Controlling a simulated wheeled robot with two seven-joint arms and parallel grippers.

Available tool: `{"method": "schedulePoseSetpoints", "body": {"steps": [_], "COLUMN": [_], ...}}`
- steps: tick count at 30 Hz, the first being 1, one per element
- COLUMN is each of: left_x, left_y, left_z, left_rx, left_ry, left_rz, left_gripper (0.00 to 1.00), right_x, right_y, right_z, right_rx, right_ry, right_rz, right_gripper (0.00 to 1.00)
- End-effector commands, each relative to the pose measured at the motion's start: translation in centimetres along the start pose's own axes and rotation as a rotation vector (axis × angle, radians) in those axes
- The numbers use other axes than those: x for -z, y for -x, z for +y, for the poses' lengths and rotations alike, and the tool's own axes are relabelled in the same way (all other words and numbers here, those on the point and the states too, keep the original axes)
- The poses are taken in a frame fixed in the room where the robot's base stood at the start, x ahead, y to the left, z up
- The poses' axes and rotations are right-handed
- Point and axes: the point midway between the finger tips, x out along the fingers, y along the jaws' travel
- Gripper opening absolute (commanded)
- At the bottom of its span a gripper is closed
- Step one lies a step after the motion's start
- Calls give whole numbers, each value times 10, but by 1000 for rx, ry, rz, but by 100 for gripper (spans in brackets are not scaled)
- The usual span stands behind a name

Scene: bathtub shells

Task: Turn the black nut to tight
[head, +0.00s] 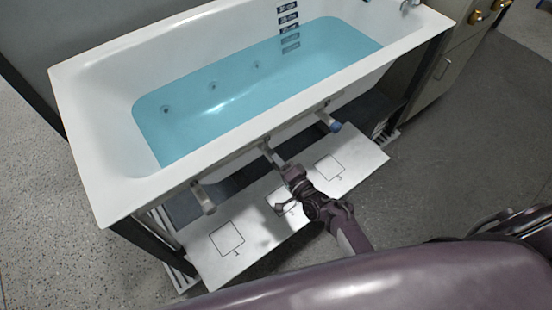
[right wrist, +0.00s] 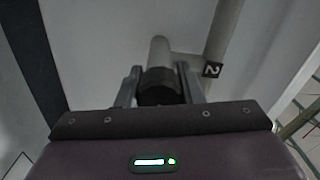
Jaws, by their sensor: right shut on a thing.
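The black nut (right wrist: 159,86) sits at the near end of a pale grey pipe (right wrist: 159,52) in the right wrist view. My right gripper (right wrist: 158,84) has one finger on each side of the nut and is shut on it. In the head view my right gripper (head: 272,155) reaches under the front rim of the bathtub, and the nut is not clear there, hidden by the gripper. My left gripper is not in view.
The bathtub (head: 85,120) full of blue water stands above. A white board (head: 255,222) with marked squares lies below the arm. A blue-ended pipe (head: 334,126) and a grey pipe end (head: 204,202) stick out on either side.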

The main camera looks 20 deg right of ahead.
Motion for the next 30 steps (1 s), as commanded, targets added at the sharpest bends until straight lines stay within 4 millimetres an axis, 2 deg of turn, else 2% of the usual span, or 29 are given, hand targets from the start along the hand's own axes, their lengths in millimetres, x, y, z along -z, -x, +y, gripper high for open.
{"method": "schedulePoseSetpoints", "body": {"steps": [14,15,19,27,30], "left_x": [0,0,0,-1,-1], "left_y": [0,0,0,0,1], "left_z": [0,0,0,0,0], "left_rx": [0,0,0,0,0], "left_ry": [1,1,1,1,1], "left_rz": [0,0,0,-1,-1], "left_gripper": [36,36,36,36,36], "right_x": [-1,-1,-1,0,0], "right_y": [1,1,0,1,8], "right_z": [1,1,1,0,1], "right_rx": [-2,-2,-2,-1,-3], "right_ry": [-13,-13,-12,-11,-11], "right_rz": [-1,-1,-1,0,0], "right_gripper": [11,39,55,55,55]}}
